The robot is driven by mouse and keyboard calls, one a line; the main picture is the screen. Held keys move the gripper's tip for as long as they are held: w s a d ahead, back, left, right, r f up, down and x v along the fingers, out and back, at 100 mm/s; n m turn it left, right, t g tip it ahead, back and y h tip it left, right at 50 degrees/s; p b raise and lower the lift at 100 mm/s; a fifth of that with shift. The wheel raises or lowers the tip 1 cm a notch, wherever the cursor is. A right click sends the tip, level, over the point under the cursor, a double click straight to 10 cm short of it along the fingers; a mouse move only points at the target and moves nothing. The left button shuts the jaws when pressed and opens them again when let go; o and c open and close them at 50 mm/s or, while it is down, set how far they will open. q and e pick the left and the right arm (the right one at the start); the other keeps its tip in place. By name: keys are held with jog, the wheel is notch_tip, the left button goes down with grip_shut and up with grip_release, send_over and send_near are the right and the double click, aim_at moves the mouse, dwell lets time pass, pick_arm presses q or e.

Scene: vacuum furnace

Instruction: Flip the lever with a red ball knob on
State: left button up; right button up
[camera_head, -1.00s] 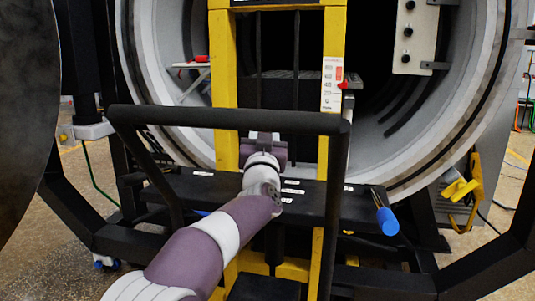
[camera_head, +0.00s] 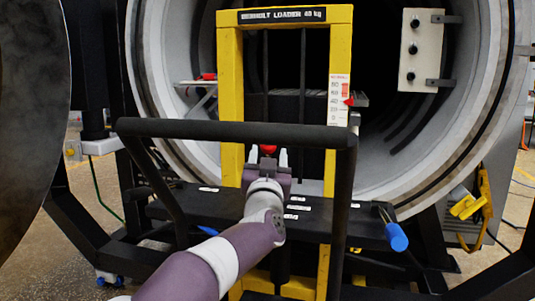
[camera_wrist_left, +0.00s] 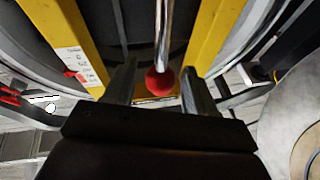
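The lever's red ball knob (camera_head: 268,149) shows just beyond my left gripper in the head view, inside the yellow loader frame. In the left wrist view the red ball knob (camera_wrist_left: 160,82) sits at the end of a shiny metal rod (camera_wrist_left: 163,35). My left gripper (camera_head: 268,160) is open, its two fingers on either side of the knob. In the left wrist view the fingers of the left gripper (camera_wrist_left: 158,88) stand apart, with a gap between each finger and the knob. My right gripper is not in view.
The yellow loader frame (camera_head: 230,100) stands in front of the round furnace opening. A blue-gripped handle (camera_head: 396,237) sticks out at the right. A white scale plate (camera_head: 339,100) is on the right post.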

pick_arm(q)
jog(key=shift+r, duration=0.25)
jog(key=shift+s, duration=0.2)
jog(key=p+v, duration=0.2)
jog(key=v, duration=1)
jog(key=shift+f, duration=0.25)
jog(key=shift+s+a, duration=0.1)
jog(key=shift+a, duration=0.05)
